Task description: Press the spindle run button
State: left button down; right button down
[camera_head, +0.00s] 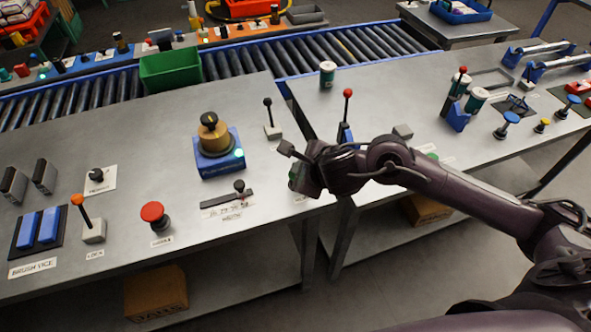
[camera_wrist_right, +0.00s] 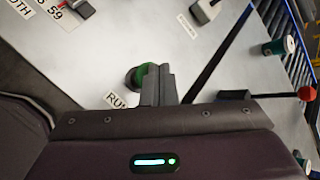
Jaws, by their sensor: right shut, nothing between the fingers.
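The green run button (camera_wrist_right: 140,76) shows in the right wrist view, beside a label reading RUN (camera_wrist_right: 116,99). My right gripper (camera_wrist_right: 158,68) is shut and empty, its fingertips overlapping the button's right side in that view. I cannot tell whether they touch it. In the head view my right gripper (camera_head: 302,184) is low over the right end of the left table, and it hides most of the button; only a bit of green shows beside it. My left gripper is not in view.
A blue-based spindle unit (camera_head: 218,160) stands left of my gripper, with a black slider (camera_head: 238,186) in front. Red-knobbed (camera_head: 347,95) and black-knobbed (camera_head: 268,103) levers stand behind. A red mushroom button (camera_head: 153,213) is at left. A roller conveyor (camera_head: 300,55) runs along the back.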

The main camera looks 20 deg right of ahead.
jog(key=shift+r, duration=0.55)
notch_tip(320, 180, up, 5)
jog(key=p, duration=0.4)
dwell(0.7)
